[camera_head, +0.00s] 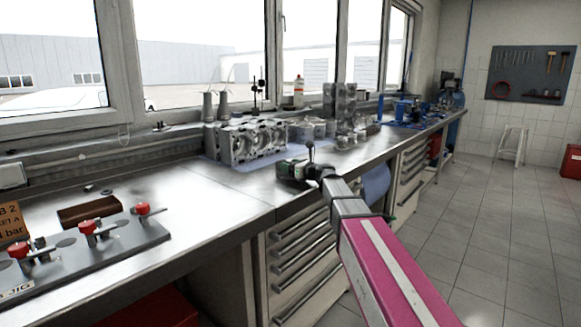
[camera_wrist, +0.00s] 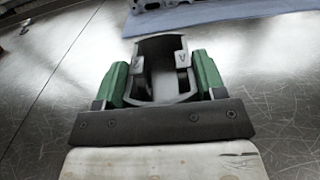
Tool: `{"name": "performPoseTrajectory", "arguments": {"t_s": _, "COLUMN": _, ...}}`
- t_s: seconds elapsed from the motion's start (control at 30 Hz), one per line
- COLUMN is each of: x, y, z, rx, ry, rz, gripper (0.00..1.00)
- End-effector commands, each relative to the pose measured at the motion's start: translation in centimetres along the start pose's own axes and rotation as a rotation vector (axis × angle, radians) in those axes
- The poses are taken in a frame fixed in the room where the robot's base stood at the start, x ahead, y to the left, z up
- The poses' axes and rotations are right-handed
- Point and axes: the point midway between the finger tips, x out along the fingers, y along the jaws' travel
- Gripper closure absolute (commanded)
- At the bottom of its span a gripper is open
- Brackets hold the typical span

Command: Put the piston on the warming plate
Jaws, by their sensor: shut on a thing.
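My gripper (camera_head: 290,170) is low over the steel bench top in the head view, near the front edge. In the wrist view, its green fingers (camera_wrist: 162,82) are shut on a grey, hollow piston (camera_wrist: 160,48), one finger on each side. The piston's open, cut-away skirt shows between the fingers. Bench metal lies behind it; I cannot tell whether the piston touches the bench. I cannot make out a warming plate for certain in either view.
An engine block (camera_head: 248,141) stands on a blue cloth behind my gripper. A jig with red knobs (camera_head: 88,227) and a brown block (camera_head: 90,210) lie at the left. Cylindrical parts (camera_head: 312,128) stand farther along the bench. Bare bench top (camera_head: 190,190) lies left of my gripper.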

Motion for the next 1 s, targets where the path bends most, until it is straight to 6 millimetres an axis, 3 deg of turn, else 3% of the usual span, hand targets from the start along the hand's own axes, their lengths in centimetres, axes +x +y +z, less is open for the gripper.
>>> {"name": "performPoseTrajectory", "arguments": {"t_s": 0.27, "x": 0.0, "y": 0.0, "z": -0.1, "rx": 0.000, "ry": -0.001, "rz": 0.000, "gripper": 0.79}}
{"name": "performPoseTrajectory", "arguments": {"t_s": 0.3, "x": 0.0, "y": 0.0, "z": -0.2, "rx": -0.001, "ry": 0.000, "rz": 0.000, "gripper": 0.33}}
{"name": "performPoseTrajectory", "arguments": {"t_s": 0.37, "x": 0.0, "y": 0.0, "z": -0.1, "rx": -0.001, "ry": 0.000, "rz": 0.000, "gripper": 0.14}}
{"name": "performPoseTrajectory", "arguments": {"t_s": 0.4, "x": 0.0, "y": 0.0, "z": -0.1, "rx": -0.001, "ry": 0.000, "rz": 0.000, "gripper": 0.11}}
{"name": "performPoseTrajectory", "arguments": {"t_s": 0.73, "x": 0.0, "y": 0.0, "z": 0.1, "rx": 0.000, "ry": -0.001, "rz": 0.000, "gripper": 0.11}}
{"name": "performPoseTrajectory", "arguments": {"t_s": 1.0, "x": -4.4, "y": 0.2, "z": 0.1, "rx": 0.000, "ry": 0.000, "rz": -0.002, "gripper": 0.11}}
